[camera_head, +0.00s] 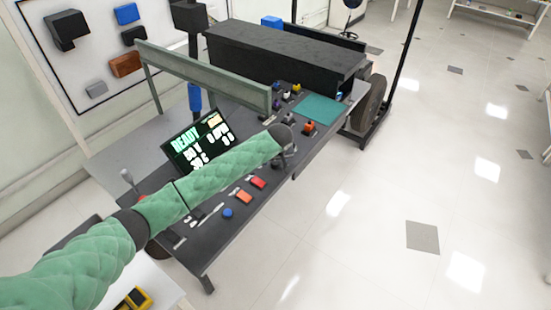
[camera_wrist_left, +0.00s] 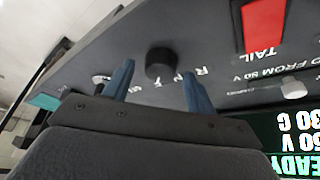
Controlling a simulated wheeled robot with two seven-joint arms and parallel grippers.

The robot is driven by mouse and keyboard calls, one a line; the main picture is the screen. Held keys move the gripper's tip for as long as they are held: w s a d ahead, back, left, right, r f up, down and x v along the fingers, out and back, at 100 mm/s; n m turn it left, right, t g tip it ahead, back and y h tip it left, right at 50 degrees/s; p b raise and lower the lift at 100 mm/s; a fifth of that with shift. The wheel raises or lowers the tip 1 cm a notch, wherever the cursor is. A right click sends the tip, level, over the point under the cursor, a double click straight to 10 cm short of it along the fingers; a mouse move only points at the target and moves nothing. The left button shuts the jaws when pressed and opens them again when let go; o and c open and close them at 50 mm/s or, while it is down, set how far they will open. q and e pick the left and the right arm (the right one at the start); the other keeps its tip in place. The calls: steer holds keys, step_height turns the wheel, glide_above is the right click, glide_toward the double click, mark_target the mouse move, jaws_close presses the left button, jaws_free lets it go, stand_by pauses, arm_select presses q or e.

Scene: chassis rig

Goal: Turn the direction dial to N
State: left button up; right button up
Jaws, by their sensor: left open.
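The direction dial is a round black knob (camera_wrist_left: 160,62) on the dark sloped panel, in the left wrist view. White letters R, N and what looks like F lie beside it, and the dial's pointer mark cannot be made out. My left gripper (camera_wrist_left: 158,72) is open, its two blue fingers on either side of the knob in the picture. I cannot tell whether they touch it. In the head view my left gripper (camera_head: 284,156) is over the panel's right part, and it hides the dial there. My right gripper is not in view.
A lit screen (camera_head: 199,140) reading READY stands behind my arm. Red (camera_head: 258,182) and orange (camera_head: 244,197) switches and a blue button (camera_head: 227,213) sit on the near panel. A red TAIL switch (camera_wrist_left: 264,24) is near the dial. Open floor lies right.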

arm_select(q)
steer(key=shift+f, duration=0.15)
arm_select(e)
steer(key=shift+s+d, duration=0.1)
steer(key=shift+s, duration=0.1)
arm_select(q)
steer(key=shift+f, duration=0.1)
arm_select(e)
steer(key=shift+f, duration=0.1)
arm_select(q)
steer(key=c, duration=1)
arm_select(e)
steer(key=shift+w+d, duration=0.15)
